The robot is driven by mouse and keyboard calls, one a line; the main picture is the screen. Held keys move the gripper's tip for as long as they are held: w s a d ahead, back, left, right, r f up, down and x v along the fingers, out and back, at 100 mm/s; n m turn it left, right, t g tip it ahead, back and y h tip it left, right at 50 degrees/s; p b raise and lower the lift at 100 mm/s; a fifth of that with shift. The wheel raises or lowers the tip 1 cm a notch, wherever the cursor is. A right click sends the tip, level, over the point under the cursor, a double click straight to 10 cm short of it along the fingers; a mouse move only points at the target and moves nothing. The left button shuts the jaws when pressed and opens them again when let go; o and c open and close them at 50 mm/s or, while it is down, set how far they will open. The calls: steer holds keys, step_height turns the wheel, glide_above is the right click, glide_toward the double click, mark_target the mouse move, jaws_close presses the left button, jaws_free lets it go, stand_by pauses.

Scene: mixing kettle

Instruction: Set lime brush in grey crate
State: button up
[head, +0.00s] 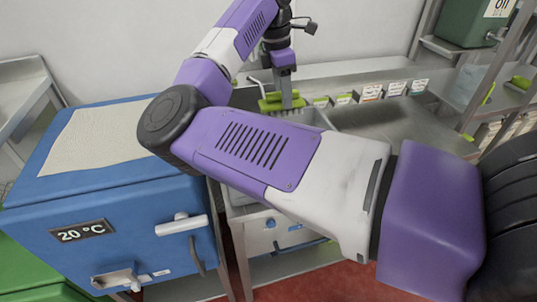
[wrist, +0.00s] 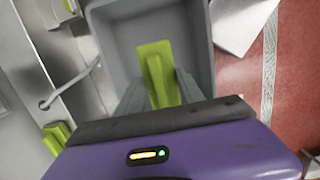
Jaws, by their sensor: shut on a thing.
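The lime brush (wrist: 155,65) is between my gripper's fingers (wrist: 160,92) in the wrist view, with the inside of the grey crate (wrist: 203,45) behind it. My gripper is shut on the brush. In the head view, my gripper (head: 286,90) points down and the lime brush (head: 272,104) shows at its fingertips, over the grey crate (head: 322,118). My own arm hides most of the crate there. I cannot tell whether the brush touches the crate's floor.
A blue box (head: 110,200) with a 20 °C display stands left of the crate. Labelled cards (head: 396,89) line the steel bench to the right. A green container (head: 474,22) stands at the upper right. Another lime object (wrist: 56,137) lies outside the crate.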

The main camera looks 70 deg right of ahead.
steer(key=shift+w+d+f, duration=0.1)
steer(key=shift+w+d, duration=0.1)
steer(key=shift+w, duration=0.05)
step_height(320, 180, down, 20)
steer(key=p, duration=0.3)
steer(key=shift+w+p, duration=0.15)
steer(key=shift+p, duration=0.15)
steer(key=o, duration=1.3)
steer(key=r+b, duration=0.1)
steer(key=r, duration=0.3)
steer(key=w+r+b, duration=0.1)
steer(key=r, duration=0.3)
steer(key=a+r+b, duration=0.1)
steer(key=r, duration=0.3)
steer(key=shift+w+r, duration=0.1)
steer(key=shift+w, duration=0.05)
